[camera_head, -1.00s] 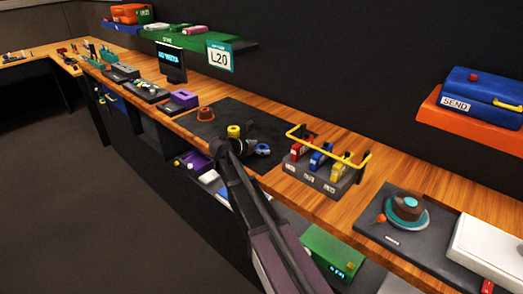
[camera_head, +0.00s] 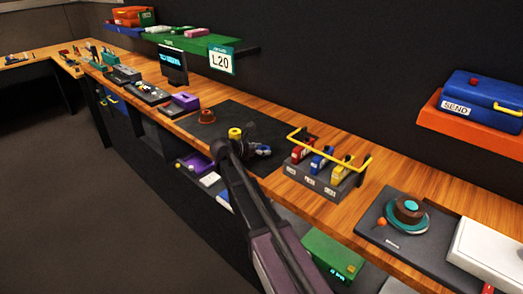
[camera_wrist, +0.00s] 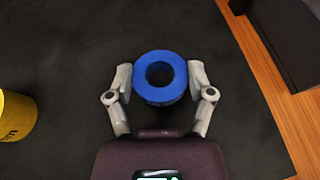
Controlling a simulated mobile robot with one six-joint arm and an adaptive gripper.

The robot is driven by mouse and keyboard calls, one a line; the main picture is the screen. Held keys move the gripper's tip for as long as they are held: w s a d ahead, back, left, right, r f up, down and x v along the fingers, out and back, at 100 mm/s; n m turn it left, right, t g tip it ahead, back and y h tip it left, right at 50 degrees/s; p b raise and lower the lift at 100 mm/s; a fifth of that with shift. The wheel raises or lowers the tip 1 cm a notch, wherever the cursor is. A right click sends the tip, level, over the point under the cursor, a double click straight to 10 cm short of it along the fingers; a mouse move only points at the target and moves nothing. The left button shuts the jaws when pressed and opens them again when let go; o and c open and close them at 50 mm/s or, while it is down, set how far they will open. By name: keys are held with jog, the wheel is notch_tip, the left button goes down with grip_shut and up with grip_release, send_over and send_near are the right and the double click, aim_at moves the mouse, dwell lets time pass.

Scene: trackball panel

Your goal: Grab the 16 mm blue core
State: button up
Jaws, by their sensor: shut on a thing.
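The blue core (camera_wrist: 160,98) is a thick blue ring with a dark round hole, seen from above in the wrist view. My gripper (camera_wrist: 160,80) is shut on it, with one grey finger against its left side and one against its right. In the head view the blue core (camera_head: 263,150) shows small at the end of my arm on the dark mat, and my gripper (camera_head: 254,150) is partly hidden by my arm. I cannot tell whether the core touches the mat.
A yellow core (camera_head: 235,133) stands close by on the dark mat (camera_head: 255,115); it also shows at the left in the wrist view (camera_wrist: 14,115). A brown-orange piece (camera_head: 207,115) stands further left. A rack with a yellow rail (camera_head: 320,172) is to the right.

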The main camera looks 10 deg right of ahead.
jog(key=shift+r+p, duration=0.6)
jog(key=shift+r, duration=0.2)
jog(key=shift+r+p, duration=0.8)
jog(key=s+a, duration=0.4)
jog(key=s, duration=0.3)
jog(key=s+a+r+p, duration=0.1)
jog(key=s+a, duration=0.3)
jog(key=s, duration=0.3)
jog(key=shift+r, duration=0.1)
jog(key=shift+r, duration=0.15)
